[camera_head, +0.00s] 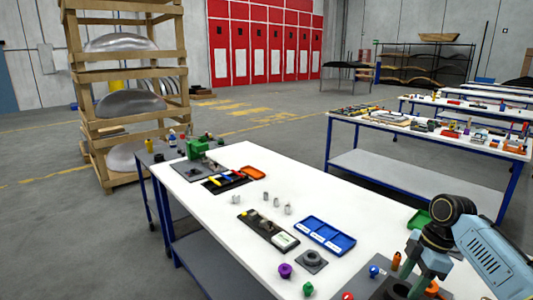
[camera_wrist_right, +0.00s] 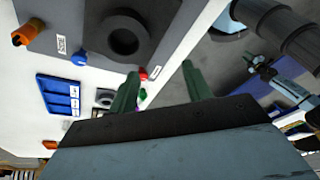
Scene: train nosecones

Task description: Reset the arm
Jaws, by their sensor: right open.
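My right arm (camera_head: 490,250) reaches in from the right over the near right corner of the white workbench (camera_head: 230,205). In the right wrist view my right gripper (camera_wrist_right: 160,86) has its two green fingers spread apart with nothing between them. A dark grey plate with a round black ring (camera_wrist_right: 122,37) lies on the bench beyond the fingers. My left arm and left gripper are not in view.
A blue tray (camera_head: 326,235), a black tool tray (camera_head: 268,231), a green vise (camera_head: 197,148), an orange tray (camera_head: 253,172) and purple (camera_head: 285,270) and green (camera_head: 308,289) knobs sit on the bench. A wooden rack (camera_head: 125,75) stands behind. Open floor lies between benches.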

